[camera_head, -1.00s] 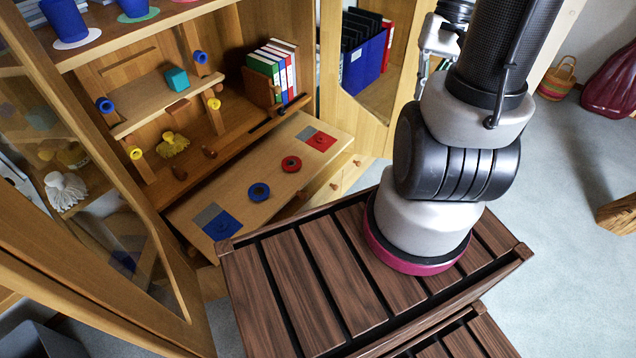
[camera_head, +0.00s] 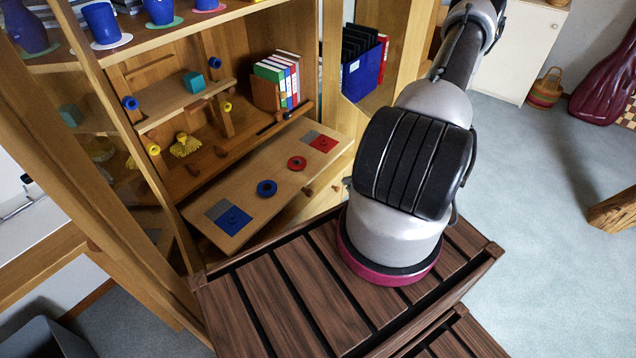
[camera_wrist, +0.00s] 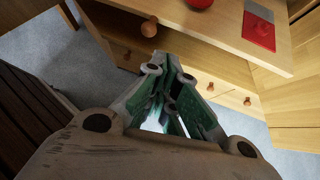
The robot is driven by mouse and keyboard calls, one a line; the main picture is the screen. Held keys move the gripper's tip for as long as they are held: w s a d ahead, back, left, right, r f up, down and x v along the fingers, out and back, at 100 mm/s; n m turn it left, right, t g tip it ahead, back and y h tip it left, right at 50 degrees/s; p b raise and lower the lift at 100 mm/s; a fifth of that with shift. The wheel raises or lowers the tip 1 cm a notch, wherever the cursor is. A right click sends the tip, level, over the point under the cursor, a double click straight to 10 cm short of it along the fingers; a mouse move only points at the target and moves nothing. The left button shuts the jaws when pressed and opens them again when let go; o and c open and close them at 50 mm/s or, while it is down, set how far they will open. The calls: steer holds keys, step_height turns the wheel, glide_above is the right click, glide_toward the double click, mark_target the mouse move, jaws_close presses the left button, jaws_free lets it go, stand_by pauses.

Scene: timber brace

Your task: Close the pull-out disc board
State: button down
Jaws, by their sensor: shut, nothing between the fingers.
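The pull-out disc board (camera_head: 258,168) sticks out of the wooden cabinet in the head view. In the wrist view the board (camera_wrist: 222,28) crosses the top, and a knob (camera_wrist: 149,28) shows just beyond my fingertips. My gripper (camera_wrist: 163,62) is shut and empty, pointing at the board's front. Contact with the knob cannot be told.
Drawers with knobs (camera_wrist: 247,101) lie below the board. An open glass door (camera_head: 150,215) stands at the left. Books (camera_head: 283,80) and a blue file box (camera_head: 362,72) stand behind. Grey floor is free at right.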

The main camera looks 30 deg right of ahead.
mark_target(273, 147)
steer(key=w+f+h, duration=0.1)
steer(key=w+f, duration=0.3)
steer(key=w, duration=0.2)
steer(key=w+f+m+h, duration=0.1)
steer(key=w+f, duration=0.2)
steer(key=w, duration=0.4)
steer(key=shift+a+f, duration=0.25)
steer(key=shift+f, duration=0.1)
steer(key=shift+w, duration=0.1)
steer(key=w+a, duration=0.3)
steer(key=w, duration=0.5)
steer(key=w+a, duration=0.3)
steer(key=w, duration=0.6)
steer(key=w+a, duration=0.3)
steer(key=w, duration=0.5)
steer(key=shift+w+a, duration=0.25)
steer(key=shift+a, duration=0.05)
